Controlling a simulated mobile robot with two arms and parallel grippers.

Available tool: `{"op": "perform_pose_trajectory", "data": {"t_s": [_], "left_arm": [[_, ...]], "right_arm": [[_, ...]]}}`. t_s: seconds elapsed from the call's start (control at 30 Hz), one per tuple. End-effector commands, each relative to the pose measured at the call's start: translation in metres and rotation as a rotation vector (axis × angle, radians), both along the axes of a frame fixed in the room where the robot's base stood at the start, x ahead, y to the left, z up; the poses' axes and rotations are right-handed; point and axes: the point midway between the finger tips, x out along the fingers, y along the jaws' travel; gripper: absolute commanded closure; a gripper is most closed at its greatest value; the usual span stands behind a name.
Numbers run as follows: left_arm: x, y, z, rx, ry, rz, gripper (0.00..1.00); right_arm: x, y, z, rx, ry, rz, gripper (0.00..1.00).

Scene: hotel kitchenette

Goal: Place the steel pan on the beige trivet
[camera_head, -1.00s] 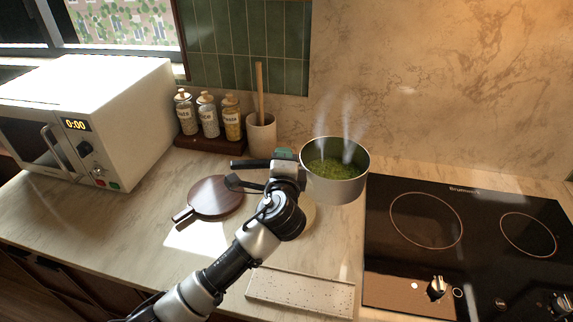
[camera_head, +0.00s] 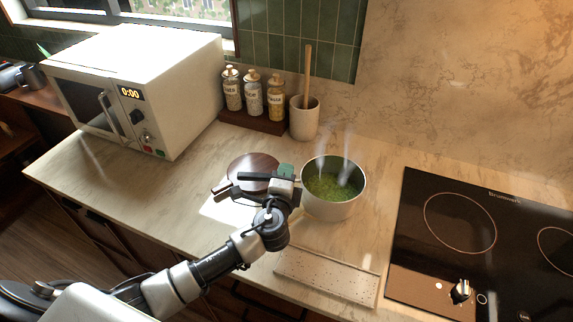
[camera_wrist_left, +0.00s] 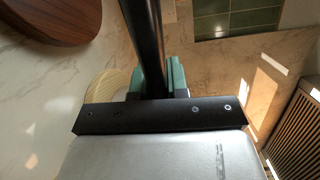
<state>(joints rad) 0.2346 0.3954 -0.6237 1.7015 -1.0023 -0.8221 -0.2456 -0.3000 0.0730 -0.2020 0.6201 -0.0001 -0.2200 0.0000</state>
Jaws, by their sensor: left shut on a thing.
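The steel pan (camera_head: 335,209) holds green, steaming contents and is upright at the centre of the head view. My left gripper (camera_head: 286,172) is shut on its black handle (camera_head: 250,177), left of the pan body. The handle (camera_wrist_left: 145,40) also runs between the teal fingers of the gripper (camera_wrist_left: 157,78) in the left wrist view. The pan seems to be above the counter; its height is hard to tell. The beige trivet (camera_wrist_left: 104,87) shows partly in the left wrist view, beside and below the fingers. In the head view the pan and gripper hide it. My right gripper is out of view.
A dark brown round board (camera_head: 250,163) lies behind the handle. A white microwave (camera_head: 140,85), spice jars (camera_head: 253,100) and a utensil cup (camera_head: 304,122) stand behind. A speckled slab (camera_head: 325,275) lies in front, and the black cooktop (camera_head: 440,260) is at right.

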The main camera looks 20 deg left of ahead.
Motion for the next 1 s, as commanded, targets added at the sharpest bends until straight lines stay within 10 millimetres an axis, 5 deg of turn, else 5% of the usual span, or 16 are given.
{"op": "perform_pose_trajectory", "data": {"t_s": [0.37, 0.4, 0.57, 1.0], "left_arm": [[0.001, -0.001, 0.0, -0.007, -0.009, -0.002, 1.0], [0.0, 0.0, -0.004, -0.002, -0.001, -0.001, 0.83], [0.0, 0.0, -0.003, -0.001, 0.0, -0.001, 0.59], [-0.012, -0.003, -0.003, -0.001, 0.001, -0.003, 0.59]], "right_arm": [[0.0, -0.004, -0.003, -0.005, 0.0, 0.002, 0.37], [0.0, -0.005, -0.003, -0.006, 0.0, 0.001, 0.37], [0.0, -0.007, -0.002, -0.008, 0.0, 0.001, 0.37], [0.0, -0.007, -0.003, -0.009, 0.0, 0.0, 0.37]]}}
